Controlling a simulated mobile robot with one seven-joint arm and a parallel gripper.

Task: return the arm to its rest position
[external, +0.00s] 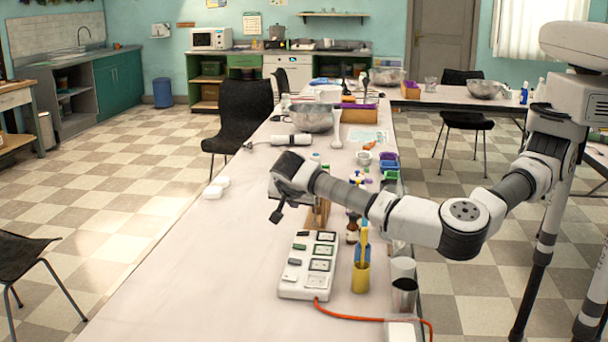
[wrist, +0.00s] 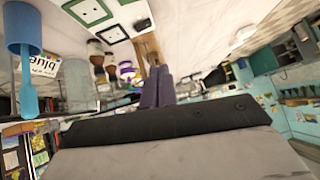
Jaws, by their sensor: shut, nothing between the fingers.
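My arm (external: 400,215) reaches in from the right over the long table, with its elbow low and its forearm pointing left. My gripper (external: 277,216) is above the table near its middle, just left of the wooden block and behind the white power strip (external: 308,265). In the wrist view my gripper (wrist: 158,75) shows as two dark fingers side by side, shut and empty. The wrist view is turned over, with the table surface (wrist: 200,20) at the top. Whether the fingers touch anything cannot be told.
A yellow cup (external: 361,278) with brushes, metal cups (external: 404,294) and an orange cord (external: 350,314) lie near my arm. Brown bottles (external: 352,230) and purple and green trays (external: 389,162) stand behind. The table's left front (external: 190,290) is clear. Black chairs (external: 240,115) stand at left.

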